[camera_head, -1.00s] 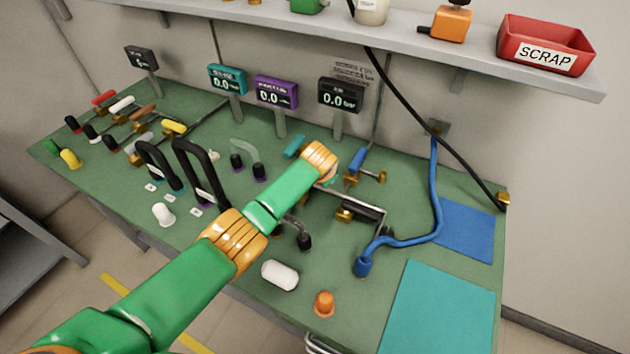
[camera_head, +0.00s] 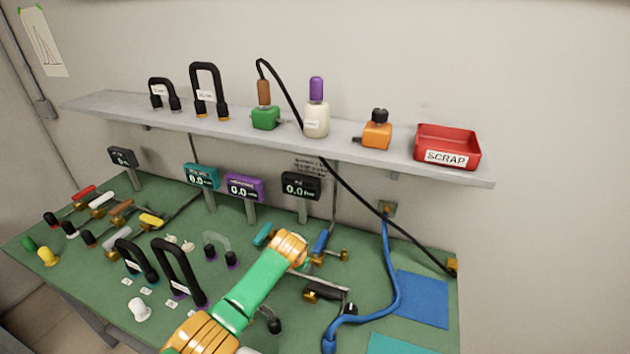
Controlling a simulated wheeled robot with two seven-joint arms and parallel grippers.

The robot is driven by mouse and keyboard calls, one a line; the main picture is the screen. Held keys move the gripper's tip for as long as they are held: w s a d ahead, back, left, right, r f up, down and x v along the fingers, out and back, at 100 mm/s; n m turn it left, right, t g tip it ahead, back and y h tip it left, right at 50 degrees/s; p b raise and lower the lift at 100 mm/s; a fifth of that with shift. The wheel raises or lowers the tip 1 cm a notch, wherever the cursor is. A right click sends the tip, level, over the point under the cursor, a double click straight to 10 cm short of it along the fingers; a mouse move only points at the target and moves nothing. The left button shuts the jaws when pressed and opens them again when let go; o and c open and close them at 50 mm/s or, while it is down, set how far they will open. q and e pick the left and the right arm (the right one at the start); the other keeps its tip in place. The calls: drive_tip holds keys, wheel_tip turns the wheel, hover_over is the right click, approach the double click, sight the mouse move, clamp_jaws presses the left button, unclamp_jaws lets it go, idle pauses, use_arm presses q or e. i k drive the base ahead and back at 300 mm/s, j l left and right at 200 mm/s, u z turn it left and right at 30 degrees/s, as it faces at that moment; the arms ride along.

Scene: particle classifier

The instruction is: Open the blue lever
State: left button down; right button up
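The blue lever (camera_head: 321,242) is a short blue handle on a brass valve on the green bench, just below the black-framed display. It points up and slightly right. My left arm's orange wrist (camera_head: 288,247) is just left of the lever, with a small gap between them in the picture. The wrist hides most of my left gripper, so I cannot see whether its fingers are open or shut. My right gripper is not in view.
A teal lever (camera_head: 262,235) is just left of my wrist. A metal pipe with brass fittings (camera_head: 325,293) runs below the blue lever. A blue hose (camera_head: 390,280) lies to the right. The shelf (camera_head: 475,178) with a red scrap bin (camera_head: 448,146) overhangs the back.

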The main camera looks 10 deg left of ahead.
sight(323, 238)
drive_tip(key=k+l, duration=0.1)
drive_tip(key=k, duration=0.4)
drive_tip(key=k+l, duration=0.1)
drive_tip(key=k, duration=0.4)
